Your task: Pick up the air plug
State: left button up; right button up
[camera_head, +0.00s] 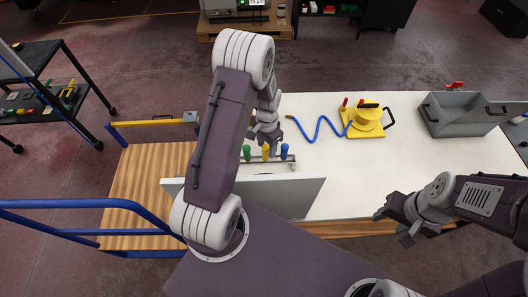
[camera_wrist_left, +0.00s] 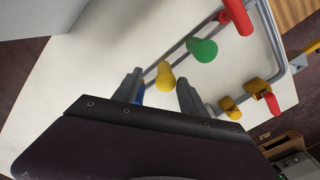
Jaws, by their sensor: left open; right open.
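Green (camera_head: 246,152), yellow (camera_head: 266,151) and blue (camera_head: 284,151) plugs stand in a row along a metal rail on the white table; which is the air plug I cannot tell. My left gripper (camera_head: 265,134) is open just above and behind this row. In the left wrist view, the yellow plug (camera_wrist_left: 166,77) shows between the open fingertips of the left gripper (camera_wrist_left: 160,90), with no clear contact. The green plug (camera_wrist_left: 203,50) is beyond them, and the blue plug (camera_wrist_left: 140,93) is mostly hidden by a finger. My right gripper (camera_head: 395,217) is open and empty at the table's front edge.
A blue coiled hose (camera_head: 318,130) runs to a yellow vacuum device (camera_head: 368,118). A grey open box (camera_head: 460,120) stands at the right. A grey panel (camera_head: 285,195) stands in front of the plugs. White table between hose and front edge is clear.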

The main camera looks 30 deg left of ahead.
aim_at(265, 153)
pick_arm(q)
jog(key=shift+w+a+f, duration=0.15)
jog(key=shift+a+f, duration=0.1)
jog(key=shift+f, duration=0.2)
jog(key=shift+f+p, duration=0.35)
jog(key=shift+p, duration=0.05)
notch_tip(265, 153, down, 4)
jog(key=shift+a+r+p, duration=0.1)
jog(key=shift+r+p, duration=0.05)
jog(key=shift+p, duration=0.6)
jog(key=shift+w+a+f, duration=0.15)
jog(key=shift+f, duration=0.2)
grip_shut()
